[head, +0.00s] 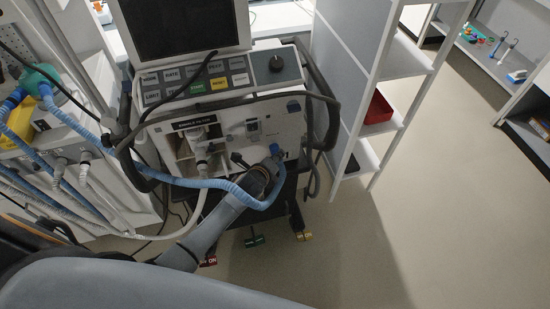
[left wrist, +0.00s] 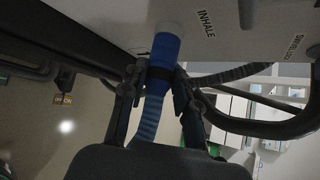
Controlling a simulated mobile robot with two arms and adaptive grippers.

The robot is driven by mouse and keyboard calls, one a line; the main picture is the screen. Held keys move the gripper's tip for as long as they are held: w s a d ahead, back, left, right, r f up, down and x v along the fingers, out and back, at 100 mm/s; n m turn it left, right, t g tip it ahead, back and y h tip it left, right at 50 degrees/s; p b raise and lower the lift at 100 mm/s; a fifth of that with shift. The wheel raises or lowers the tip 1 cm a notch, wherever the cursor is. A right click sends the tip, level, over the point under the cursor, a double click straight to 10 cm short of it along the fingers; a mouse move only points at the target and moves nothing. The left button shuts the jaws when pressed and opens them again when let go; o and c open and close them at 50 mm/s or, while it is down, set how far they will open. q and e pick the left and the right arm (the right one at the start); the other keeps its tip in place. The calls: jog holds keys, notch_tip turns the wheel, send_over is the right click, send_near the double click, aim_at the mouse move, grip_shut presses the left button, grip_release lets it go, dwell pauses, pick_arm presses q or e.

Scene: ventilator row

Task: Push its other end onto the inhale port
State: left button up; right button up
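The blue hose (head: 228,186) runs from the left in a loop to the lower right of the ventilator's front panel (head: 285,117). Its blue end cuff (left wrist: 162,52) points up at the pale inhale port (left wrist: 170,29), beside the "INHALE" label (left wrist: 207,23). The cuff's end meets the port in line; how far it is on, I cannot tell. My left gripper (left wrist: 160,77) has its fingers closed on both sides of the hose just below the cuff. In the head view my left gripper (head: 262,172) is dark and partly hidden by the hose. My right gripper is out of view.
Dark cables and hoses (head: 322,110) hang around the ventilator's sides. Another ventilator with blue and white hoses (head: 65,120) stands at left. A white shelf rack (head: 350,75) with a red bin (head: 378,108) stands close at right. The floor (head: 430,200) is clear at right.

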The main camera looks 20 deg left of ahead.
pick_arm(q)
jog(key=o, duration=0.4)
jog(key=v, duration=1.2)
jog(key=s+a+f+n+g, duration=0.15)
jog(key=s+f+n, duration=0.3)
jog(key=f, duration=0.45)
jog(key=s+a+f+n+g, duration=0.1)
jog(key=s+f+n+g, duration=0.2)
jog(key=s+f, duration=0.45)
jog(key=s+a+f+n+g, duration=0.2)
jog(key=s+f+n, duration=0.15)
jog(key=f, duration=0.75)
jog(key=s+f+n+g, duration=0.1)
jog(key=s+f+n, duration=0.3)
jog(key=s, duration=0.4)
jog(key=s+f+n+g, duration=0.2)
jog(key=s+f+n, duration=0.2)
jog(key=s, duration=0.4)
jog(key=s+f+n+g, duration=0.1)
jog(key=s+f+n, duration=0.3)
jog(key=s, duration=0.4)
jog(key=shift+s+a+y, duration=0.2)
jog(key=shift+s+y, duration=0.1)
